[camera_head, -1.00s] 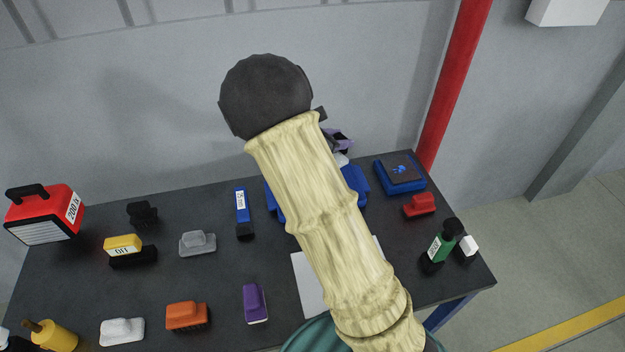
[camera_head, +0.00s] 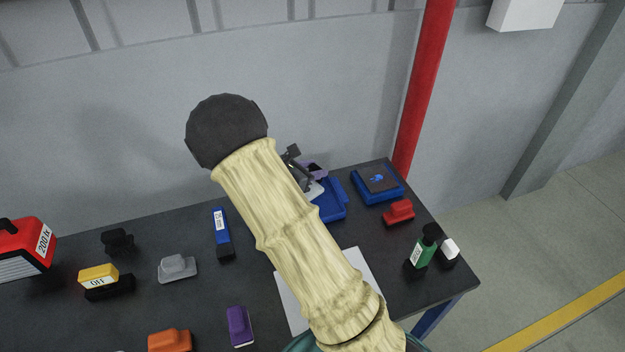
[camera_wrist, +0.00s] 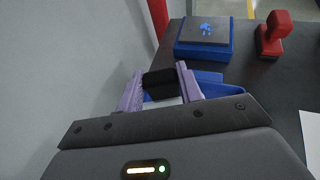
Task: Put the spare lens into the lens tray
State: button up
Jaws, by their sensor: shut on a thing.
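My gripper (camera_head: 313,170), with purple fingers, is at the far side of the table, partly behind my arm. In the wrist view the gripper (camera_wrist: 160,88) is shut on a black piece, which I take to be the spare lens (camera_wrist: 159,82). A pale patch shows just below it. The blue tray, apparently the lens tray (camera_head: 334,207), is at or just under the gripper; its left part is hidden by my arm. In the wrist view the tray (camera_wrist: 212,85) shows right of the fingers. I cannot tell whether the piece touches it.
A blue box with a dark top (camera_head: 379,181) and a red stamp (camera_head: 398,212) are right of the tray. A blue marker-like item (camera_head: 221,232) lies left of my arm. The wall is close behind.

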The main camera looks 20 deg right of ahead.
jog(key=shift+f, duration=1.8)
jog(key=shift+f, duration=0.15)
jog(key=o, duration=1.1)
